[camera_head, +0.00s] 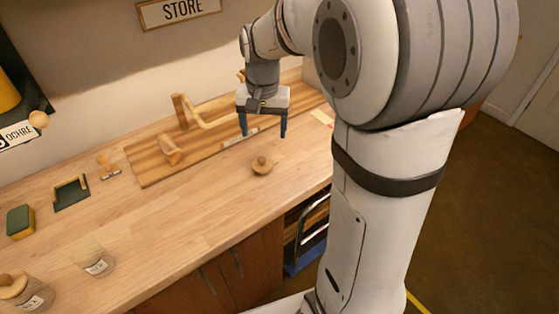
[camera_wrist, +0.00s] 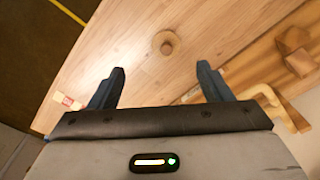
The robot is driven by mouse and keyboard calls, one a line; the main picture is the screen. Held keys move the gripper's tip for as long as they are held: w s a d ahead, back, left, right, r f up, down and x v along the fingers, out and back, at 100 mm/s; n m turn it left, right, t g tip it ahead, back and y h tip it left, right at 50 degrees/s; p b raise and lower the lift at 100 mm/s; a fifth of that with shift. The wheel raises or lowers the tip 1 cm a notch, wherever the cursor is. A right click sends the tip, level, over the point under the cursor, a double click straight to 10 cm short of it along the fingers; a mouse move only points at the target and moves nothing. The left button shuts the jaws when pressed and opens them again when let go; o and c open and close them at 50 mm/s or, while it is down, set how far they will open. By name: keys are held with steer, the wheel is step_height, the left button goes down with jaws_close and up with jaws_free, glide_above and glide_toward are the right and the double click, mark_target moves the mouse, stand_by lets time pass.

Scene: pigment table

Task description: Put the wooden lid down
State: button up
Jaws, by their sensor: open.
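The round wooden lid (camera_head: 262,166) with a small knob lies on the wooden worktop (camera_head: 215,200), knob up. It also shows in the wrist view (camera_wrist: 166,43), beyond the fingertips and between their lines. My gripper (camera_head: 264,134) is open and empty, with blue fingers pointing down above the worktop, behind the lid in the head view. In the wrist view my gripper (camera_wrist: 161,68) has its two fingers wide apart with nothing between them. The lid is apart from both fingers.
A long wooden board (camera_head: 150,173) with wooden blocks and a handle lies behind the lid. A glass jar (camera_head: 97,262), a lidded jar (camera_head: 22,291), a sponge (camera_head: 20,222), a dark green tray (camera_head: 71,194) and a stamp (camera_head: 106,166) stand left. Worktop around the lid is clear.

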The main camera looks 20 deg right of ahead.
steer(key=s+n+t, duration=0.2)
steer(key=s+n, duration=0.2)
steer(key=s, duration=1.4)
steer(key=shift+s+r+n, duration=0.25)
steer(key=shift+r+n, duration=0.05)
steer(key=shift+r, duration=0.05)
steer(key=shift+c, duration=0.5)
